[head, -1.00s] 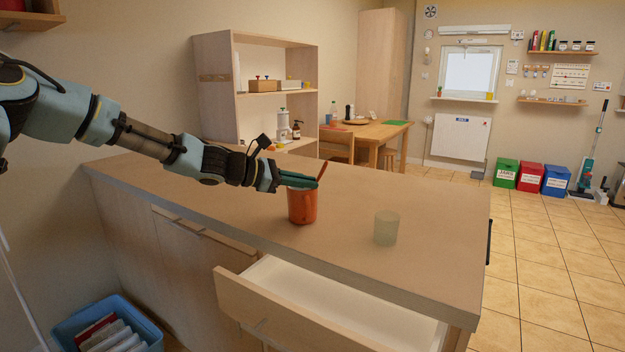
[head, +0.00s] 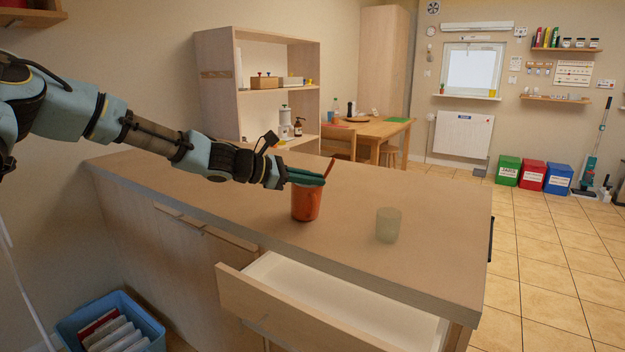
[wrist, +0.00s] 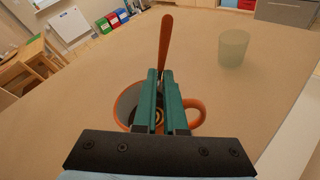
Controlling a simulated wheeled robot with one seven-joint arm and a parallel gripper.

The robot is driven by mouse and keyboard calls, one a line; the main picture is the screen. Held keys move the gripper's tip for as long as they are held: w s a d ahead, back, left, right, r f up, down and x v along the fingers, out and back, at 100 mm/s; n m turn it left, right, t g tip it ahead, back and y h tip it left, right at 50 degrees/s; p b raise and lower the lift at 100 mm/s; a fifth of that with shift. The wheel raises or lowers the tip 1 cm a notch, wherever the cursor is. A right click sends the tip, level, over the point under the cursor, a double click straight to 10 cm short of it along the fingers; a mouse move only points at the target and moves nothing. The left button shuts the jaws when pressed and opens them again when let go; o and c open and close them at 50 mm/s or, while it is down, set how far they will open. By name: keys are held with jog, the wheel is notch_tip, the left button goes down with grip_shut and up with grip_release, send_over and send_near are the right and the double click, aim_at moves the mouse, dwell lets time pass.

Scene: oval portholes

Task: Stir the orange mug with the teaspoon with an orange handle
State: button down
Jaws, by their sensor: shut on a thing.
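The orange mug (head: 306,205) stands upright on the counter in the head view. In the wrist view the mug (wrist: 197,104) shows its dark inside and its handle on the right, partly hidden behind my fingers. The teaspoon's orange handle (head: 329,167) rises out of the mug, tilted a little. It also shows in the wrist view (wrist: 166,42), standing up beyond my fingertips. My gripper (wrist: 160,76) is over the mug's rim, its green fingers shut on the teaspoon. In the head view my gripper (head: 318,178) reaches in from the left. The spoon's bowl is hidden.
A pale green translucent cup (head: 388,225) stands on the counter (head: 240,200) to the right of the mug. An open, empty-looking drawer (head: 330,300) juts out below the counter's front edge. The counter left of the mug is clear under my arm.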

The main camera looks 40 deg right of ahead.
jog(key=shift+r, duration=0.1)
jog(key=s+r+p, duration=0.4)
jog(key=r, duration=0.4)
jog(key=shift+d+r, duration=0.25)
jog(key=shift+r, duration=0.05)
dwell(0.4)
jog(key=shift+s, duration=0.1)
dwell(0.4)
jog(key=shift+r+p, duration=1.15)
jog(key=shift+r, duration=0.35)
